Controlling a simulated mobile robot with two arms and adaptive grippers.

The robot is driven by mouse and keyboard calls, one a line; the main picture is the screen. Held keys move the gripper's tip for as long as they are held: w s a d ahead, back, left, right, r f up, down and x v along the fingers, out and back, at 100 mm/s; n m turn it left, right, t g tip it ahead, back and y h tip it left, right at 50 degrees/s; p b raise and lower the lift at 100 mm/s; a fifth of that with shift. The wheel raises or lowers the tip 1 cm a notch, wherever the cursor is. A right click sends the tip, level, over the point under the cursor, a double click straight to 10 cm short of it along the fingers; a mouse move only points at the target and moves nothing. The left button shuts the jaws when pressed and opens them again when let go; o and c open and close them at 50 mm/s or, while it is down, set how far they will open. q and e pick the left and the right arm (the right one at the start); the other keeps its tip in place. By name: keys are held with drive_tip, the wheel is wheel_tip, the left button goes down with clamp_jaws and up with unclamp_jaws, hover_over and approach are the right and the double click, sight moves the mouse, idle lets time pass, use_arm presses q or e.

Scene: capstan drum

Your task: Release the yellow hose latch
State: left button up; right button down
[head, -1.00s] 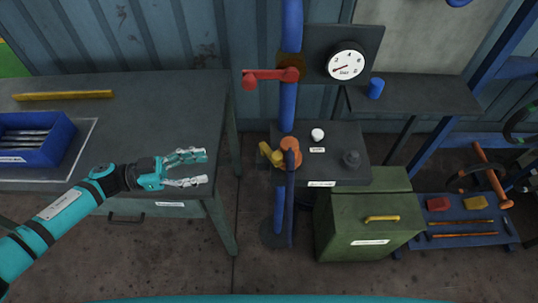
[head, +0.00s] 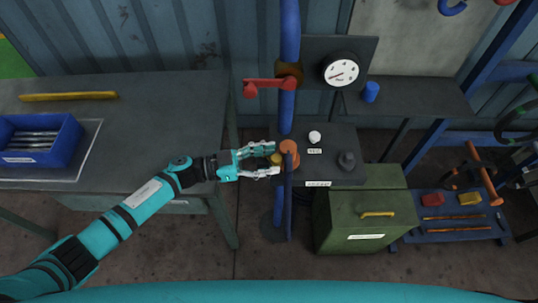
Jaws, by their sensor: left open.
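The yellow hose latch (head: 277,159) sits on the left side of the orange coupling (head: 289,148) on the blue standpipe. My left gripper (head: 274,160) is open, with its two fingers reaching to the latch, one on the far side and one on the near side. The fingers partly cover the latch, and I cannot tell whether they touch it. A dark blue hose (head: 289,200) hangs down from the coupling. My right gripper is not in view.
A red lever (head: 268,84) sticks out from the blue pipe (head: 288,40) above. A dark panel with a white knob (head: 314,137) and a black knob (head: 347,161) stands right of the coupling. A green box (head: 365,220) is below it. A workbench (head: 150,120) fills the left.

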use_arm(q)
drive_tip(key=shift+d, duration=0.2)
clamp_jaws()
idle(0.3)
